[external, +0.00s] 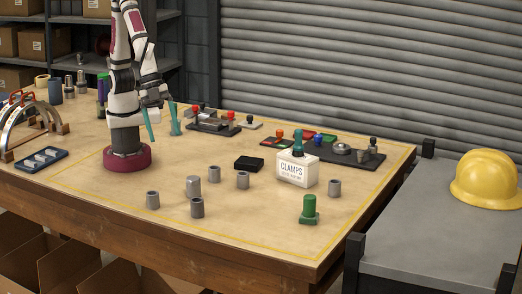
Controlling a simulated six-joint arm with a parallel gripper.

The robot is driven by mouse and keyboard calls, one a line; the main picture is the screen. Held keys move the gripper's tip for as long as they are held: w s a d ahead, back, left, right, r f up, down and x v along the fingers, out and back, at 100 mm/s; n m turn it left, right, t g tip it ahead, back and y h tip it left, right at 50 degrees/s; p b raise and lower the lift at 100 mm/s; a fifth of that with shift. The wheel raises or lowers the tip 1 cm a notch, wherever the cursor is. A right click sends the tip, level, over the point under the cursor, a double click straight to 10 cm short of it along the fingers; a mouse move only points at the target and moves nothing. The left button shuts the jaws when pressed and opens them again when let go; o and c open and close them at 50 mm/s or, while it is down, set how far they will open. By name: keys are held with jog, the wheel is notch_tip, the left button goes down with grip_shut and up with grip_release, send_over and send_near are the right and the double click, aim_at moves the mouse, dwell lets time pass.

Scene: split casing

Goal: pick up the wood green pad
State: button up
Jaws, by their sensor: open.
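My gripper (164,137) is in the external view, left of centre, with its teal fingers spread apart and pointing down above the table. Nothing shows between the fingers. A green cylinder on a wider green foot (310,209) stands upright near the front right. My gripper is well to the left of both green things.
A black block (249,163) and several grey cylinders (193,187) stand mid-table. Dark fixtures (213,123) sit behind. A curved metal frame (22,122) and blue tray (41,160) are left. The front right corner is clear.

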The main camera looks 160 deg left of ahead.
jog(key=w+a+f+n+t+y, duration=0.2)
jog(key=w+a+f+n+t, duration=0.25)
jog(key=w+a, duration=0.75)
jog(key=n+t+y, duration=0.4)
send_near(308, 196)
jog(key=x, duration=1)
jog(key=shift+w+a+f, duration=0.15)
jog(key=shift+a+f, duration=0.05)
jog(key=shift+a, duration=0.05)
jog(key=shift+c, duration=0.3)
grip_shut()
